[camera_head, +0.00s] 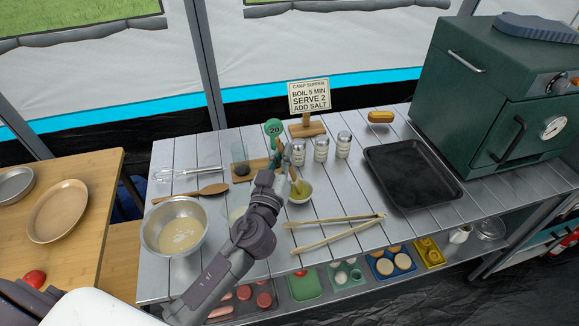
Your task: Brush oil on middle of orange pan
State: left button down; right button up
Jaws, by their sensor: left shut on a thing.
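The orange-tan round pan (58,211) lies flat on the wooden table at the far left. It looks empty. My left arm reaches over the slatted metal table. My left gripper (286,168) is shut on what looks like a brush, mostly hidden by the gripper. A small bowl (300,195) with yellowish content, likely the oil, stands just right of the gripper. The brush's lower end seems to be in or over this bowl; I cannot tell whether it touches the content. My right gripper is not in view.
A batter bowl (174,228), wooden spoon (192,193) and whisk (188,173) stand left of my arm. Several shakers (321,149) are behind the small bowl. Tongs (335,230) lie in front. A black tray (412,175) and green oven (500,90) are at right.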

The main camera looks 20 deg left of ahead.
pick_arm(q)
jog(key=shift+r+p, duration=2)
jog(key=shift+r, duration=0.85)
jog(key=shift+r+p, duration=1.55)
jog(key=shift+r, duration=0.45)
